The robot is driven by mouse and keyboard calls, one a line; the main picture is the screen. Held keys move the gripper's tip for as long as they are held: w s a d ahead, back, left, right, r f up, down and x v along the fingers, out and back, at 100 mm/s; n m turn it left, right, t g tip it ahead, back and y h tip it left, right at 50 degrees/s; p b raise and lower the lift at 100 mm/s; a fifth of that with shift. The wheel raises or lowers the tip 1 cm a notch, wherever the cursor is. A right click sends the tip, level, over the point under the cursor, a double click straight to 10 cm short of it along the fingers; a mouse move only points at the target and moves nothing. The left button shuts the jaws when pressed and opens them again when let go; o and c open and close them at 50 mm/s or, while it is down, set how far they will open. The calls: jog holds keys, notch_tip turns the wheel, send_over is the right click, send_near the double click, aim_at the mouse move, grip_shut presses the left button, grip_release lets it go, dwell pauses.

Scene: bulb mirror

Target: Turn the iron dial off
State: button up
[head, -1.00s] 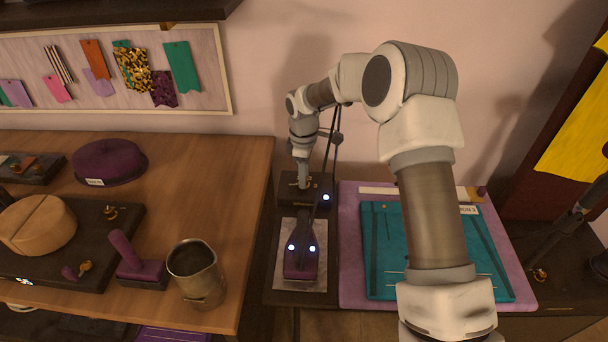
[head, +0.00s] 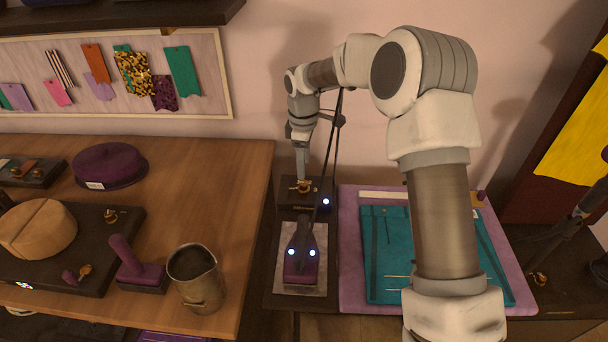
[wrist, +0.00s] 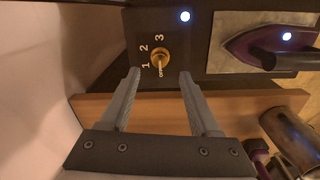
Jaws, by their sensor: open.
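The iron dial is a small brass knob (head: 304,187) on a dark control box (head: 285,198) behind the iron. In the head view my gripper (head: 303,172) is just above the knob; contact cannot be told. The purple iron (head: 300,264) rests on a grey pad, with lights glowing on it and on the box.
A dark cord rises from the iron beside my gripper. A wooden table (head: 205,160) with a metal jug (head: 196,278) stands left. The wall is close behind the box.

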aim_at(303, 184)
notch_tip(303, 184, up, 11)
jog(key=shift+s+p, duration=0.2)
jog(key=shift+p, duration=0.1)
jog(key=shift+r, duration=0.15)
jog(key=s+d+r+m+t, duration=0.1)
jog(key=s+d+r+m, duration=0.4)
jog(key=s, duration=0.3)
jog(key=s+d+r+m+t, duration=0.25)
jog(key=s+d+r, duration=0.25)
jog(key=s+r, duration=0.25)
jog(key=s+d+f+m+t, duration=0.1)
jog(key=s+d+m, duration=0.2)
jog(key=s, duration=0.5)
jog(key=s+d+f+m, duration=0.2)
jog(key=s+m, duration=0.3)
jog(key=s, duration=0.4)
jog(key=shift+s+d+f+t, duration=0.2)
jog(key=shift+d+t, duration=0.15)
jog(key=shift+d, duration=0.2)
jog(key=shift+m, duration=0.25)
